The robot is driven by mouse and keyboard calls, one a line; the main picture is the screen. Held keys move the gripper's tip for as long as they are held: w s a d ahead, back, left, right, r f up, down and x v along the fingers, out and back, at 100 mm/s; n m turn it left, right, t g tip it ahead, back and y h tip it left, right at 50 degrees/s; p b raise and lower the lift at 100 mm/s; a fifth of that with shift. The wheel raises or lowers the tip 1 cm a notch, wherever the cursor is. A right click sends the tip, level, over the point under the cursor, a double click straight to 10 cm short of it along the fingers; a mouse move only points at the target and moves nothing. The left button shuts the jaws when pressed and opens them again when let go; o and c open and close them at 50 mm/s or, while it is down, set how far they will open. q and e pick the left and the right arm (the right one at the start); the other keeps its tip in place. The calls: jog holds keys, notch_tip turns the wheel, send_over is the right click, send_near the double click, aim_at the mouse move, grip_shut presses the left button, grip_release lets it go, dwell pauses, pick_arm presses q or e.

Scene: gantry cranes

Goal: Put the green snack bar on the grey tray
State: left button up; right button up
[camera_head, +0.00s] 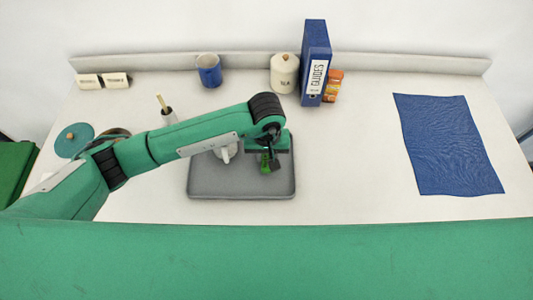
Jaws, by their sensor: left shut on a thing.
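The grey tray (235,187) lies on the white table near its front edge, left of the middle. My left gripper (269,162) is over the right part of the tray, pointing down. It is shut on the green snack bar (265,166), of which only a small part shows between the dark fingers. I cannot tell whether the bar touches the tray. A white object (225,152), partly hidden by my left arm, is at the tray's back edge. My right gripper is not in view.
At the back stand a blue mug (209,71), a cream jar (284,74), a blue binder (315,62) and an orange packet (333,86). A blue cloth (448,145) lies at the right. The table between tray and cloth is clear.

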pick_arm(q)
jog(key=shift+f, duration=0.4)
jog(key=shift+f, duration=0.1)
jog(key=shift+f+b, duration=0.1)
jog(key=shift+b, duration=0.2)
jog(key=o, duration=0.9)
jog(key=shift+o, duration=0.2)
